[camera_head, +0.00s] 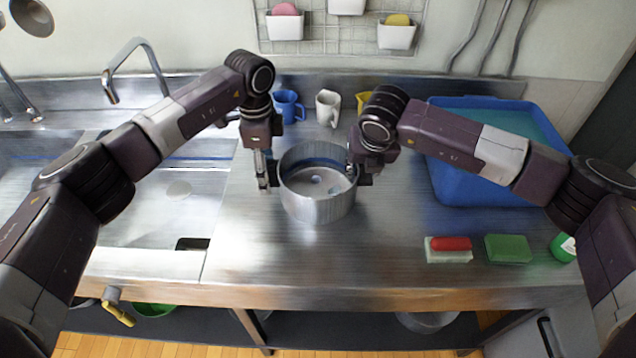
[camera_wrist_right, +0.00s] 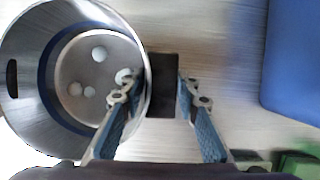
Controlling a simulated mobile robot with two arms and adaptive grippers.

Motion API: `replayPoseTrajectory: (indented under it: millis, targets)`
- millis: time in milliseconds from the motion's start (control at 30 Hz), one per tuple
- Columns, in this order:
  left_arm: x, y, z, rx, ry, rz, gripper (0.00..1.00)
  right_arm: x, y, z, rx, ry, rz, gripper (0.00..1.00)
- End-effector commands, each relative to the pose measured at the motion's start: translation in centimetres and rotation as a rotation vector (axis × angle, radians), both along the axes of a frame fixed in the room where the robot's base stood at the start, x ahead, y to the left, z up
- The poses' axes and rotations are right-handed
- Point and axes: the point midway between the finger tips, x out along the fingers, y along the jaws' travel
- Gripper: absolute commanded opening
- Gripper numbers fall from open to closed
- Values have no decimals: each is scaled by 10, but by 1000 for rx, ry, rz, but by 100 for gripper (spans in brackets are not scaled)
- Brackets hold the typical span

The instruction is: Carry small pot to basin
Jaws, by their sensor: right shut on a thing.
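The small pot (camera_head: 318,208) is a round steel pot with dark side handles, upright over the steel counter between my two grippers. Whether its base touches the counter is hard to tell. My right gripper (camera_head: 358,172) is at its right side, shut on the dark handle (camera_wrist_right: 163,85), with the blue-padded fingers on either side in the wrist view. My left gripper (camera_head: 266,178) is at the pot's left side; its grip on the left handle is not clear. The blue basin (camera_head: 447,182), holding bluish water, stands at the right of the counter.
A blue mug (camera_head: 288,106), a white mug (camera_head: 327,107) and a partly hidden yellow cup (camera_head: 363,99) stand behind the pot. A red-and-white sponge (camera_head: 448,250) and a green sponge (camera_head: 508,249) lie in front of the basin. The sink (camera_head: 170,205) is at the left.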

Motion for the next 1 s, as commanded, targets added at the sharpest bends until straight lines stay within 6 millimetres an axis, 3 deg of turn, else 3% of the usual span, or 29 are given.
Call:
replayPoseTrajectory:
  millis: [467, 1000]
  targets:
    - [1, 0, 8, -1, -2, 0, 28, 1, -1, 7, -1, -2, -1, 0]
    - [0, 0, 59, -1, -1, 0, 28, 1, -1, 59, -1, -1, -3, 0]
